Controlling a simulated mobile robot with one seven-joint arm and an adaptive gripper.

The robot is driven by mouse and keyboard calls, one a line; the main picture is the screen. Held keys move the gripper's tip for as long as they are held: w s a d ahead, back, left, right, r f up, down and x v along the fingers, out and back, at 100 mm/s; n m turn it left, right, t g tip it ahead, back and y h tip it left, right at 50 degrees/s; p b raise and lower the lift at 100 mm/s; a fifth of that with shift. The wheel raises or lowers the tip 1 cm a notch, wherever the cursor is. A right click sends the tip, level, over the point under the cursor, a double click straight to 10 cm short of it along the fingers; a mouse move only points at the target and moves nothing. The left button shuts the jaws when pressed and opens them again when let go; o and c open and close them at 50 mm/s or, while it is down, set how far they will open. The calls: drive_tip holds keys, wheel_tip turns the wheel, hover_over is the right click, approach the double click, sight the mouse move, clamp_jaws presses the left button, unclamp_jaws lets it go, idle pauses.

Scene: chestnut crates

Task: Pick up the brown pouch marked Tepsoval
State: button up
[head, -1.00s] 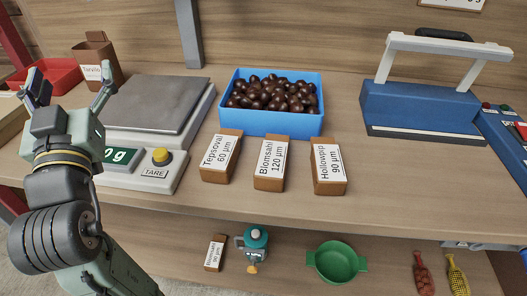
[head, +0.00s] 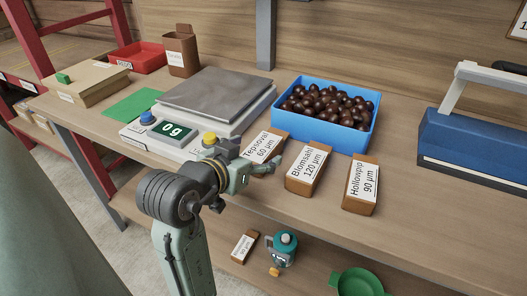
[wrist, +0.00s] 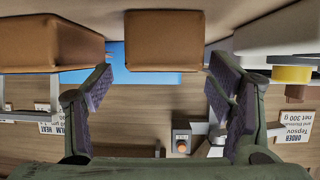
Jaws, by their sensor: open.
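The brown pouch marked Tepsoval 60 µm (head: 265,147) stands on the bench between the scale and the Blomsahl pouch, its lower part hidden by my gripper in the head view. My gripper (wrist: 163,70) is open and empty, in front of the pouch. In the wrist view, which looks upside down, the middle brown pouch (wrist: 165,38) appears between and beyond the two fingertips, apart from both. Its label does not show there; its place next to the scale fits Tepsoval.
Close beside it stand the Blomsahl pouch (head: 308,170) and, farther right, the Hollowpip pouch (head: 361,185). The blue crate of chestnuts (head: 358,135) is behind. The scale (head: 245,112), reading 0 g, is at left. A lower shelf holds a green bowl (head: 360,284).

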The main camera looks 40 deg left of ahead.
sight(266, 149)
drive_tip(key=p+x, duration=0.1)
drive_tip(key=x, duration=0.4)
drive_tip(key=shift+a+f, duration=0.1)
drive_tip(key=shift+a, duration=0.05)
drive_tip(key=shift+c, duration=0.2)
drive_tip(key=c, duration=1.4)
